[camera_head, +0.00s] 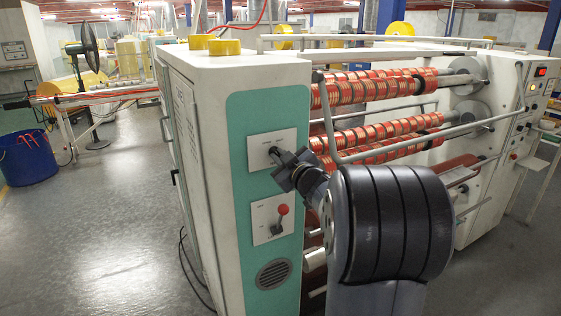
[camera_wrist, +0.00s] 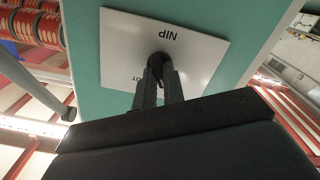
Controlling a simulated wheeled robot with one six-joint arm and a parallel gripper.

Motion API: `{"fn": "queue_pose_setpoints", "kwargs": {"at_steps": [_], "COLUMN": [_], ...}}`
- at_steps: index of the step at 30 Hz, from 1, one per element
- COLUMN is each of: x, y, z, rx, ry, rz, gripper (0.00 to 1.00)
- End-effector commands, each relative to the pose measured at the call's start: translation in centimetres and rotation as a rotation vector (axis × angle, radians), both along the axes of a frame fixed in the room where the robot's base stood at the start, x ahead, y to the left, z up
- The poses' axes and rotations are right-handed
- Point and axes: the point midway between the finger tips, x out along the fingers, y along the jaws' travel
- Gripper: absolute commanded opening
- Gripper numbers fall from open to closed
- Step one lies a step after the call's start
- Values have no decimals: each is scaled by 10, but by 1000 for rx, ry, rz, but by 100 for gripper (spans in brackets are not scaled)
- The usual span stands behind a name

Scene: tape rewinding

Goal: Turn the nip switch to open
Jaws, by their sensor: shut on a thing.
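The nip switch (camera_wrist: 159,58) is a small dark knob on a white plate (camera_wrist: 205,48) marked "NIP". The plate shows upside down in the wrist view, and other lettering on it is partly hidden. In the head view the nip plate (camera_head: 286,139) sits on the upper part of the machine's green front panel. My gripper (camera_head: 274,152) reaches in from the right, and its two fingers (camera_wrist: 159,72) are shut on the nip switch. The fingers cover most of the knob, so I cannot tell which way it is turned.
A round vent (camera_head: 273,274) lies lower. Rollers with red tape (camera_head: 370,88) and a metal bar (camera_head: 328,120) are right of the panel. The floor (camera_head: 110,230) at left is mostly open.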

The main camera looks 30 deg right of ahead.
Motion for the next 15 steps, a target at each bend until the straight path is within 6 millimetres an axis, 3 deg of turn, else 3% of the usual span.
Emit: {"fn": "queue_pose_setpoints", "kwargs": {"at_steps": [5,6,13,15], "x": [0,0,0,0], "y": [0,0,0,0], "z": [0,0,0,0], "rx": [-2,-1,0,0], "ry": [2,2,2,1], "rz": [0,0,0,0], "gripper": [0,12,30,32]}}
